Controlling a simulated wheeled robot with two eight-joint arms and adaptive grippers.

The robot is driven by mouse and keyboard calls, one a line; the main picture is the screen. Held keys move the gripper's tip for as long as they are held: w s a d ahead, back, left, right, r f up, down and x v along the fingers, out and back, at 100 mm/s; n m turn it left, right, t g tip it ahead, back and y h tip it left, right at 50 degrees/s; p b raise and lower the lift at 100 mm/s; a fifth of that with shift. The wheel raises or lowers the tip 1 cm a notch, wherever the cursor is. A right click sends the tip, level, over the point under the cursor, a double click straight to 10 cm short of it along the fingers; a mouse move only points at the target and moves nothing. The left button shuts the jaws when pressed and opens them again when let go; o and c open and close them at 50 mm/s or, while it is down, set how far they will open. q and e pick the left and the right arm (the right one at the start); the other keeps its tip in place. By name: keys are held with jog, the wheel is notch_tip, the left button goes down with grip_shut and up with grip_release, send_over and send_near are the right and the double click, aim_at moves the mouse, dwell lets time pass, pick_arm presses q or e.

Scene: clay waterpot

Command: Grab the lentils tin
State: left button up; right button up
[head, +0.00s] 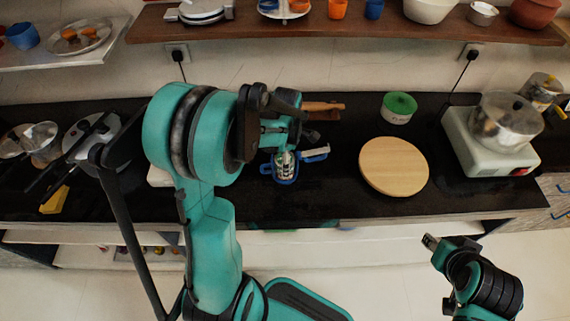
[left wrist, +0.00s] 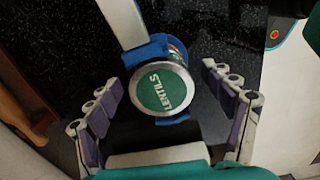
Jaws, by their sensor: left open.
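The lentils tin (left wrist: 160,88) shows in the left wrist view with its round green lid, marked LENTILS, facing the camera. My left gripper (left wrist: 159,77) is open, with one finger on each side of the tin and gaps between the fingers and the lid.
A blue item with a pale strip (left wrist: 122,20) lies right by the tin. On the dark counter (head: 340,200) are a round wooden board (head: 393,166), a green-lidded tin (head: 398,107) and a pot (head: 505,120) on a white appliance (head: 488,158). A wooden shelf (head: 345,25) runs above.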

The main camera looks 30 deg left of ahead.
pick_arm(q)
jog(key=c, duration=1.5)
